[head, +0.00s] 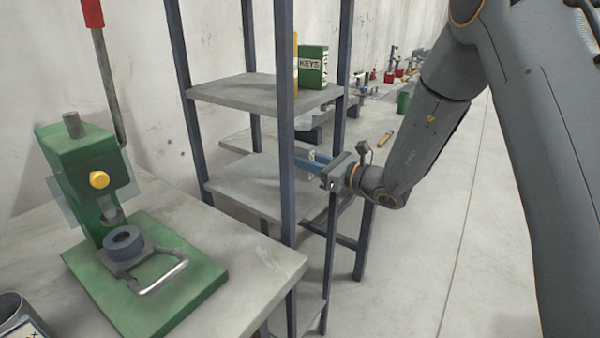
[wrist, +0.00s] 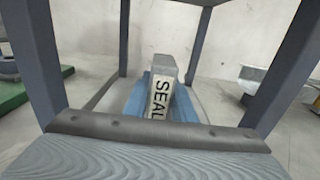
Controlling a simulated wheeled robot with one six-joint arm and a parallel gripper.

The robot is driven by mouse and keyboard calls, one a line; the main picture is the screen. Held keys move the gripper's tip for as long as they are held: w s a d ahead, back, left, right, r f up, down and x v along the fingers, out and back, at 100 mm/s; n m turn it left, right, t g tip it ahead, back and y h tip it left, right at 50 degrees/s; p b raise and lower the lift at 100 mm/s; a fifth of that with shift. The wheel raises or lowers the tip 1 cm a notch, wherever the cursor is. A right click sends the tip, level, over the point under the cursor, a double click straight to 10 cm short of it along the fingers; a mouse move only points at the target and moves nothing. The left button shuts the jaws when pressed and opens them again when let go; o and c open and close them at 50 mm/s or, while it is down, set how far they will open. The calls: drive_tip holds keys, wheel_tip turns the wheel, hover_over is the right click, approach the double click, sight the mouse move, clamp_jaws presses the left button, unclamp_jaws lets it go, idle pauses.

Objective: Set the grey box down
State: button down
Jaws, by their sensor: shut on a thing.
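The grey box (wrist: 165,66) shows in the wrist view, with a pale label reading "SEAL" on its near face. My gripper (wrist: 163,88) is shut on it, one blue finger on each side. In the head view my gripper (head: 313,160) reaches between the rack's posts at the level of the middle shelf (head: 245,185).
Dark rack posts (head: 287,120) stand close around my gripper. The upper shelf (head: 255,91) holds a green "KEYS" box (head: 313,67) above. The middle shelf's left part is bare. A green press (head: 90,185) stands on the bench (head: 220,240) at left.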

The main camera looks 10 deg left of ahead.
sight(301, 172)
drive_tip(key=shift+f+p, duration=0.35)
drive_tip(key=shift+f, duration=1.8)
drive_tip(key=shift+f, duration=0.1)
drive_tip(key=c, duration=1.5)
unclamp_jaws()
